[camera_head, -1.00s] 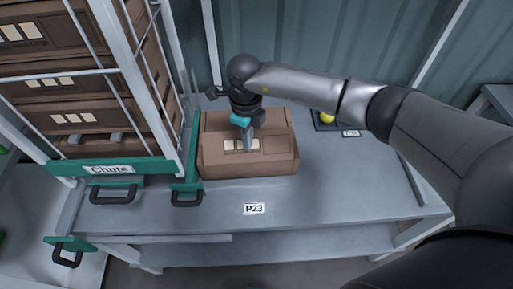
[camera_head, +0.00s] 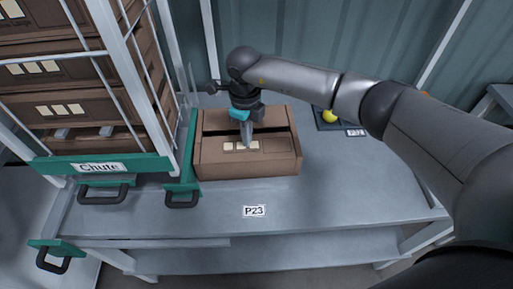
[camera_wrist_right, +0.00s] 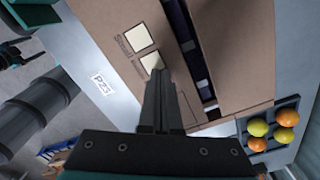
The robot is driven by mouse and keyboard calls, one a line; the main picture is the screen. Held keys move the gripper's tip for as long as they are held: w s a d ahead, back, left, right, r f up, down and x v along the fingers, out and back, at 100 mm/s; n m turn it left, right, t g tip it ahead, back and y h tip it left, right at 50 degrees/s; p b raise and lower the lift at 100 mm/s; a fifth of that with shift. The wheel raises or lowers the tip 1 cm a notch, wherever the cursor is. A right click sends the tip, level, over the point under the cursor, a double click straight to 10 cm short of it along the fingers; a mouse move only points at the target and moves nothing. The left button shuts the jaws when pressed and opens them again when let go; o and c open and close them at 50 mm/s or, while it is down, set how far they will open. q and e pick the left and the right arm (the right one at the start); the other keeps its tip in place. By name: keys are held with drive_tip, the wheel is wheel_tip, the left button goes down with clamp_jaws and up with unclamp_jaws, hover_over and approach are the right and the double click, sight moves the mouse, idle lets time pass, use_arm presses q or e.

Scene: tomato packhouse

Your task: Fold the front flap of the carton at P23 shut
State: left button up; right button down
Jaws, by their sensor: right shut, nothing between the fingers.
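The brown carton (camera_head: 220,169) stands on the table behind the P23 label (camera_head: 254,211). Its front flap (camera_head: 275,147), with pale label squares, lies over the front of the opening, near level; I cannot tell its exact tilt. A dark gap runs between it and the back flap (camera_head: 215,117). The gap (camera_wrist_right: 189,48) also shows in the right wrist view, between the front flap (camera_wrist_right: 110,20) and the back flap (camera_wrist_right: 240,45). My right gripper (camera_head: 247,146) is shut and empty, pointing down at the front flap by its labels; contact is unclear.
A chute rack (camera_head: 97,166) with stacked cartons stands close on the left. A dark tray (camera_wrist_right: 257,145) holds several tomatoes to the right of the carton.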

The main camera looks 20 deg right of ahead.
idle(0.3)
wheel_tip(320, 180, up, 8)
drive_tip(key=p, duration=0.6)
drive_tip(key=shift+f, duration=0.1)
idle(0.4)
